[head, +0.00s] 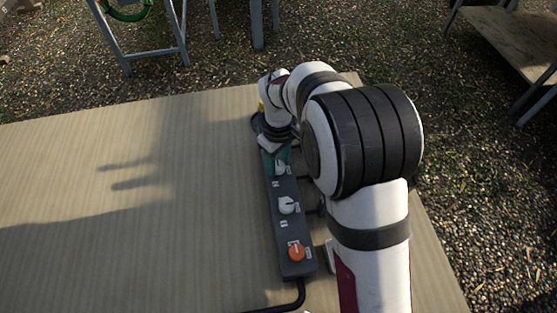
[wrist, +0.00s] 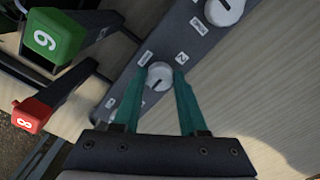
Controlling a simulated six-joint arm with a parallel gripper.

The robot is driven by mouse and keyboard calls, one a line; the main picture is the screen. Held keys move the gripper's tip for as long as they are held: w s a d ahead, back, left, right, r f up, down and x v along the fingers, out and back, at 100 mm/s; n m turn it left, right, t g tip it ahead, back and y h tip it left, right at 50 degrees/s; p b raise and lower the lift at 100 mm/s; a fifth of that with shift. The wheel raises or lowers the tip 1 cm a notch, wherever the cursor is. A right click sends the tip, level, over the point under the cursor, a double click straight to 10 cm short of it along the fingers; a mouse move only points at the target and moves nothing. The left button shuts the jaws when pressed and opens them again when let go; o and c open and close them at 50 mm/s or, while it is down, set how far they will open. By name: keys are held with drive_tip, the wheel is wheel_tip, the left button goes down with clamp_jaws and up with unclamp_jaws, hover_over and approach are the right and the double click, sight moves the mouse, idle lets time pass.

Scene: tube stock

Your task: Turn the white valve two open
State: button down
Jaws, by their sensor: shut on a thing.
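A dark grey valve panel (head: 290,228) lies on the table with a row of round knobs. A white knob (wrist: 159,76) sits between the teal fingers of my gripper (wrist: 160,80). The fingers are shut on its sides, and a short dark mark shows on its face. In the head view, my gripper (head: 278,158) is over the far part of the panel, with this white knob (head: 281,169) partly hidden. Another white knob (head: 287,205) is nearer the camera; it also shows at the top of the wrist view (wrist: 224,10).
An orange knob (head: 296,250) is at the panel's near end, with a black cable (head: 292,303) below. A green block (wrist: 52,38) and a red block (wrist: 31,115) with white digits stand beside the panel. The table (head: 110,230) is clear to the left.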

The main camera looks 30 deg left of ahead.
sight(278, 166)
idle(0.4)
drive_tip(key=shift+c, duration=2.2)
unclamp_jaws()
wheel_tip(278, 166, up, 16)
drive_tip(key=shift+f, duration=0.1)
drive_tip(key=s+d+r+m+y, duration=0.1)
drive_tip(key=s+d+m, duration=0.3)
drive_tip(key=d+m, duration=0.55)
drive_tip(key=s+d+r+m, duration=0.1)
drive_tip(key=s+d+m, duration=0.35)
drive_tip(key=d, duration=1.05)
drive_tip(key=s+d+f+m, duration=0.4)
drive_tip(key=s+d+m, duration=0.1)
drive_tip(key=s+m, duration=0.2)
drive_tip(key=shift+s+f+y, duration=0.2)
drive_tip(key=shift+s+y, duration=0.2)
drive_tip(key=shift+s, duration=0.1)
